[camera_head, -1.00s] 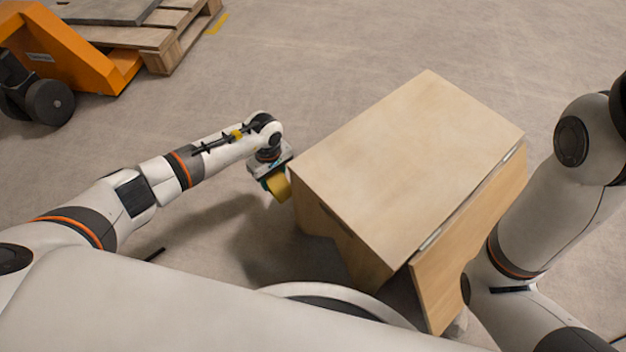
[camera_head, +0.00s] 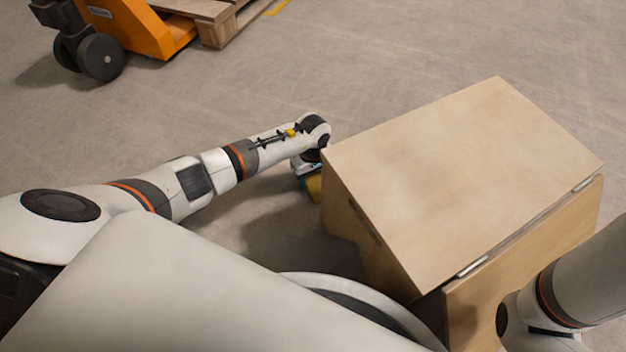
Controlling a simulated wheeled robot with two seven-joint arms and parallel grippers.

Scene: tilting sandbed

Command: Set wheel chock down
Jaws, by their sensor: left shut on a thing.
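Only a small part of the chock shows, below the gripper and close to the unit's left side. I cannot tell whether it touches the floor or the unit. My right arm comes in at the lower right, but its gripper is out of view.
An orange pallet jack (camera_head: 150,35) with dark wheels and a wooden pallet (camera_head: 222,28) stand at the upper left. The concrete floor (camera_head: 380,75) is clear behind the wooden unit. A hinged side panel (camera_head: 530,262) hangs on the unit's near right side.

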